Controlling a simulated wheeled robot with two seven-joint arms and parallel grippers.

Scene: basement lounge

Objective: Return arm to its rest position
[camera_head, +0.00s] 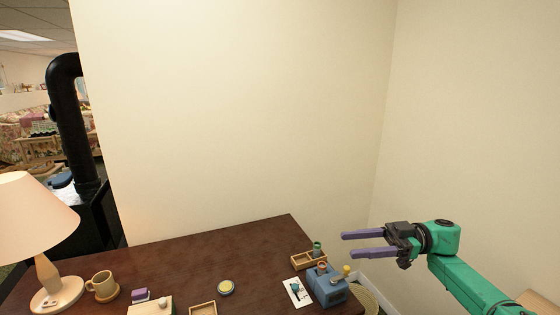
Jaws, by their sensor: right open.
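My right arm comes in from the lower right, with a green forearm and wrist. My right gripper (344,245) has two purple fingers that point left and stand apart, with nothing between them. It shows in the air to the right of the dark brown desk (190,268), level with the desk's right end in the picture, against the cream wall. My left gripper is out of the picture.
On the desk's right are a blue box-like thing (328,290), a small wooden tray (303,261) and a white card (296,293). A round tin (225,287), a mug (103,285) and a lamp (38,220) stand further left. The back middle of the desk is clear.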

